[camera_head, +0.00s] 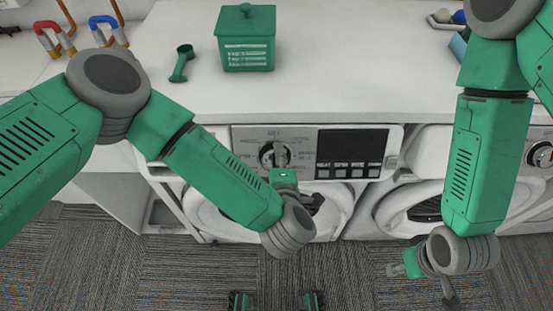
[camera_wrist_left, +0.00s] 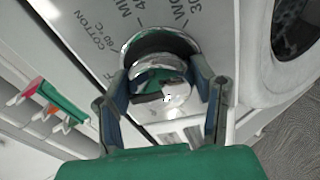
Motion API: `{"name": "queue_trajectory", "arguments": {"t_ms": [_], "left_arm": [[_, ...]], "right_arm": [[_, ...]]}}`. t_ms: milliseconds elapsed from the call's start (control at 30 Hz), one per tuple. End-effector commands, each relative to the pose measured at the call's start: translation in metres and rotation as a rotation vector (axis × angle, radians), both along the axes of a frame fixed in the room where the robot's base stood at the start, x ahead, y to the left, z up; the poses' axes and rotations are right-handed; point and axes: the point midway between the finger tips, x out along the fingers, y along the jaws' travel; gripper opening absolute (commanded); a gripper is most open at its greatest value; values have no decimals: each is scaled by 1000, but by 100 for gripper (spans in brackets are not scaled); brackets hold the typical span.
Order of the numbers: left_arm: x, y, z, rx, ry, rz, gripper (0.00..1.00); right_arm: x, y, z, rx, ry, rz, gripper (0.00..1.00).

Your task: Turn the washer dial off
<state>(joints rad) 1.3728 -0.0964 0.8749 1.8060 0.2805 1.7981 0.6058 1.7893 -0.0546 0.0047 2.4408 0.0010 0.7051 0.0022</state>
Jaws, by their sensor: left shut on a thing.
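The washer dial (camera_head: 268,155) is a round metallic knob on the grey control panel, left of the dark display. Printed labels ring it, with one above it that looks like OFF. In the left wrist view, the dial (camera_wrist_left: 162,75) sits between the two fingers of my left gripper (camera_wrist_left: 166,88), which is shut on it. In the head view, my left gripper (camera_head: 280,168) is at the dial, partly hidden by its own wrist. The dial's exact setting is unclear. My right gripper (camera_head: 422,275) hangs low over the carpet, away from the panel; its fingers are too unclear to judge.
Carpet (camera_head: 120,265) is open in front.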

Motion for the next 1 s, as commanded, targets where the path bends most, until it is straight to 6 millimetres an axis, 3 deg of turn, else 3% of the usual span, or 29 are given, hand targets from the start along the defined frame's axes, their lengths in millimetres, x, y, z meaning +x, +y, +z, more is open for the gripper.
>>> {"name": "queue_trajectory", "arguments": {"t_ms": [333, 367, 400, 767, 1000], "left_arm": [[-3, 0, -3, 0, 9, -3, 23], [-3, 0, -3, 0, 9, -3, 58], [-3, 0, -3, 0, 8, -3, 72], [-3, 0, 0, 0, 3, -2, 73], [-35, -4, 13, 1, 7, -7, 73]], "right_arm": [[0, 0, 0, 0, 0, 0, 40], [0, 0, 0, 0, 0, 0, 40], [0, 0, 0, 0, 0, 0, 40], [-2, 0, 0, 0, -2, 0, 40], [-3, 0, 1, 0, -2, 0, 40]]}}
